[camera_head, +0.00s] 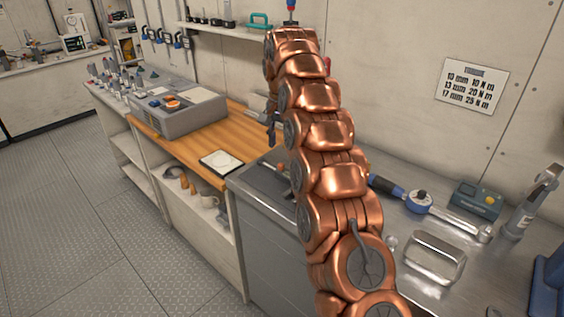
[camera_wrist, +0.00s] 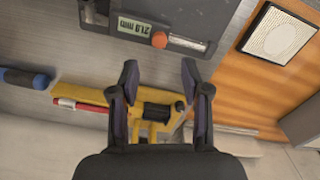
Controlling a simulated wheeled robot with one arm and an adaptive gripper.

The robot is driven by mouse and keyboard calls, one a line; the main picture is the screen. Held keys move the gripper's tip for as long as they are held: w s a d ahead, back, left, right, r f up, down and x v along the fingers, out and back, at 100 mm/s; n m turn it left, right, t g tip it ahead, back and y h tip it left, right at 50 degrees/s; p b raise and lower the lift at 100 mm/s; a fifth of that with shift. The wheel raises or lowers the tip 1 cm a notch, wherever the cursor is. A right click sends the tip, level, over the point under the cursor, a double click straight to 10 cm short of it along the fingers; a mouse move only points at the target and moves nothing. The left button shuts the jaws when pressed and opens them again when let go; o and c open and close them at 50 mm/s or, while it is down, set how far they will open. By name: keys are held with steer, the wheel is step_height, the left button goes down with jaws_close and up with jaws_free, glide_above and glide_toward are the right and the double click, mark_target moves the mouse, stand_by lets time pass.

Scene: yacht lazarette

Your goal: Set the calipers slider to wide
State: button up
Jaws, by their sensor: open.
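The calipers (camera_wrist: 185,12) show at the top of the wrist view as a dark grey body on the steel bench. Their small display (camera_wrist: 134,28) appears to read 21.0 mm. An orange round slider knob (camera_wrist: 160,40) sits beside the display, with a pale slot running to its right. In the head view the orange knob (camera_head: 281,168) shows just left of my arm, and the rest of the calipers is mostly hidden. My gripper (camera_wrist: 160,78) is open and empty. Its fingertips lie below the knob in the wrist view, one to each side, apart from it.
A yellow tool (camera_wrist: 110,100) with a red pen-like item (camera_wrist: 80,106) lies under my gripper. A blue-handled torque wrench (camera_head: 419,202) and a metal tray (camera_head: 433,257) lie right of my arm. A framed white pad (camera_head: 221,162) lies on the wooden top (camera_head: 190,148).

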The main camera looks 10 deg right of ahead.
mark_target(281, 164)
steer(key=shift+f, duration=3.55)
jaws_close()
